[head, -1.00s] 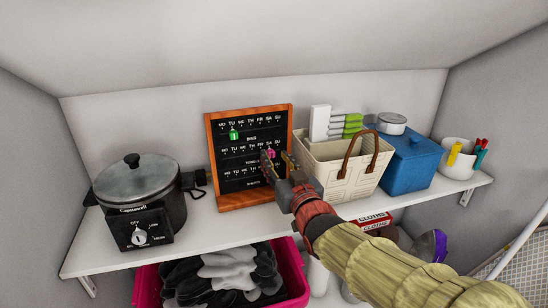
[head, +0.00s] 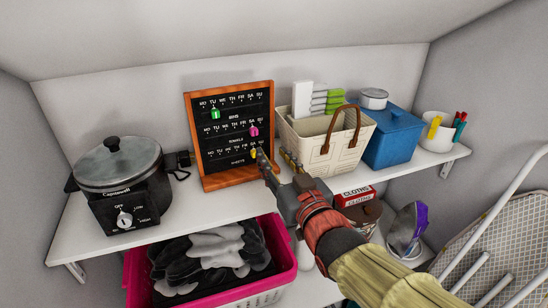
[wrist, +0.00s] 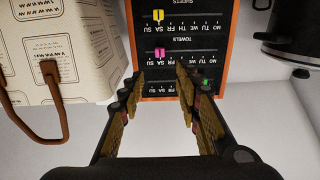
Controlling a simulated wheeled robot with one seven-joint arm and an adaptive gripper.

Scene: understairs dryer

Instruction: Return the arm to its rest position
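My gripper (head: 274,159) is in front of the lower right of the wood-framed black day board (head: 236,170). The wrist view shows its two fingers (wrist: 158,82) apart with nothing between them. The board carries a green tag (head: 215,114) on the top row, a pink tag (head: 254,131) on the middle row and a yellow tag (head: 254,153) on the bottom row. The pink tag (wrist: 160,54) and yellow tag (wrist: 158,15) also show in the wrist view, beyond the fingers. My arm reaches in from the lower right.
A slow cooker (head: 118,165) stands left on the white shelf (head: 165,222). A cream basket (head: 340,150), a blue box (head: 393,137) and a white pen cup (head: 437,133) stand right. Below are a pink laundry basket (head: 284,262), an iron (head: 405,232) and an ironing board (head: 480,240).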

